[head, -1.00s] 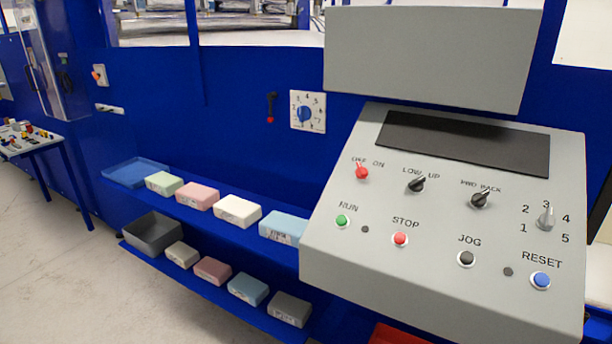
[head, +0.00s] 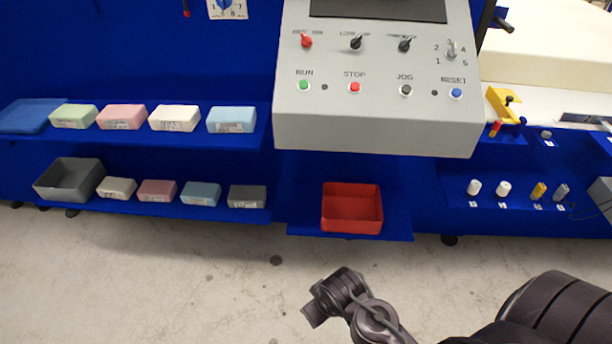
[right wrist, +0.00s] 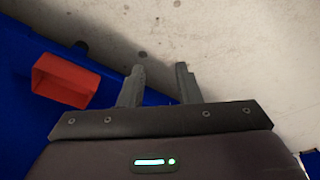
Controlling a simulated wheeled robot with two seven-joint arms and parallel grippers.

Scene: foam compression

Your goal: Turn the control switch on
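The red control switch (head: 306,41) is at the upper left of the grey sloped control panel (head: 376,135) in the head view. Its label is hard to read now; the earlier frame reads OFF on the left and ON on the right. Its lever seems to lean up and left, toward OFF. My right arm (head: 371,318) comes in at the bottom right, well below and apart from the panel. In the right wrist view my right gripper (right wrist: 160,70) is open and empty, its fingers apart over the pale floor. My left gripper is not in view.
Beside the switch are two black switches (head: 356,42) and a numbered dial (head: 452,50), with several push buttons below. A red bin (head: 351,227) sits under the panel and also shows in the right wrist view (right wrist: 65,80). Blue shelves with foam blocks (head: 174,117) are at left.

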